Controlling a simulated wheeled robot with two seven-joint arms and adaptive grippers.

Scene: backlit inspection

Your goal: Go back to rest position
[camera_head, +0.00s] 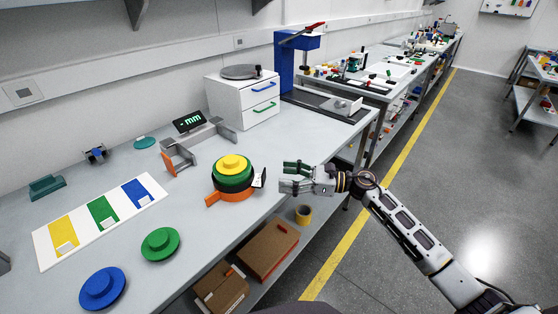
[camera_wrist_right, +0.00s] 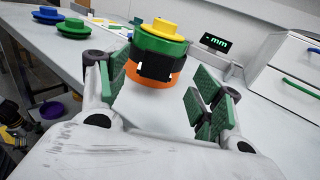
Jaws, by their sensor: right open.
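My right gripper (camera_head: 292,178) is at the front edge of the bench, just right of a stack of discs, with its arm coming in from the right. It is open and empty; in the right wrist view its green-padded fingers (camera_wrist_right: 160,100) stand apart with the stack beyond them. The stack has a yellow disc (camera_head: 231,163) on top, a green disc (camera_head: 233,180) below it, and an orange base (camera_head: 237,195) with a black-and-white part on its side. My left gripper is not in view.
A green disc (camera_head: 160,243) and a blue disc (camera_head: 102,288) lie on the bench left of the stack. A board with yellow, green and blue fields (camera_head: 82,233) lies behind them. A "mm" display (camera_head: 188,121) and white drawers (camera_head: 243,97) stand at the back. Floor (camera_head: 470,190) is open at right.

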